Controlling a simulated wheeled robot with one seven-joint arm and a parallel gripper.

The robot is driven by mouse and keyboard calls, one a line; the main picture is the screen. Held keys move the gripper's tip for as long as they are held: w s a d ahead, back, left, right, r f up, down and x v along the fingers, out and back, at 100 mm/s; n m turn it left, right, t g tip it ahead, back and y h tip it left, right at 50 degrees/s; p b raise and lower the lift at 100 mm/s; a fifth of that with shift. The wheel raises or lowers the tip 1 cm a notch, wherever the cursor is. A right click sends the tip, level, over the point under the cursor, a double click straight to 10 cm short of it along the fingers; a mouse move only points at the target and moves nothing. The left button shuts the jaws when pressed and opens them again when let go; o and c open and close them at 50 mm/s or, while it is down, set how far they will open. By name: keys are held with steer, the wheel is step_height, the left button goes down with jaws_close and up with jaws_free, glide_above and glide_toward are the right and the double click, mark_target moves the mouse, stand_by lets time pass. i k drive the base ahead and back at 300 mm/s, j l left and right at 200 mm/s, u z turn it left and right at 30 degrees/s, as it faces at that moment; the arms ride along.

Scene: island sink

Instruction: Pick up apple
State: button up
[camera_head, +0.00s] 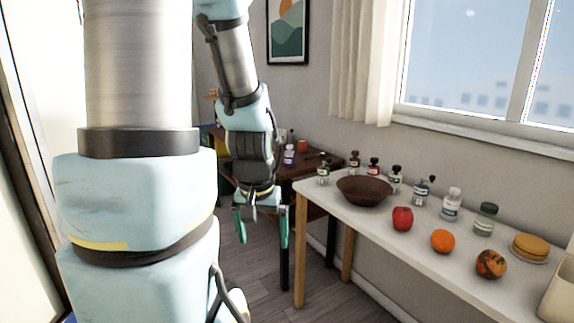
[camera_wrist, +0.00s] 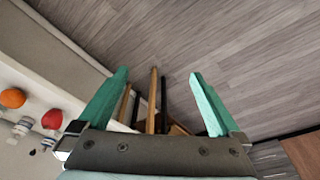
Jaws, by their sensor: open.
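The red apple (camera_head: 402,218) sits on the white table near its front edge, between the brown bowl and the orange. It also shows at the left of the wrist view (camera_wrist: 52,119). My gripper (camera_head: 262,238) hangs in the air left of the table in the head view, pointing down, with its green fingers spread apart. In the wrist view the fingers (camera_wrist: 158,78) are wide apart with nothing between them but floor and table legs beyond. The gripper is well apart from the apple.
The white table (camera_head: 330,205) holds a brown bowl (camera_head: 364,190), an orange (camera_head: 442,240), a mottled round fruit (camera_head: 491,264), a yellow stack on a plate (camera_head: 530,247) and several bottles along the back. A wooden desk (camera_head: 308,157) stands behind. Floor left of the table is clear.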

mark_target(490, 264)
steer(key=z, duration=1.4)
steer(key=l+u, duration=0.1)
steer(key=u, duration=0.35)
steer(key=l+u, duration=0.15)
steer(key=u, duration=0.3)
steer(key=l+u, duration=0.1)
steer(key=u, duration=0.35)
steer(key=l+u, duration=0.1)
steer(key=u, duration=0.35)
steer(key=k+l+u, duration=0.4)
steer(key=l, duration=0.15)
steer(key=k+l+u, duration=0.35)
steer(key=k+l, duration=0.4)
steer(key=l+u, duration=0.05)
steer(key=l, duration=0.1)
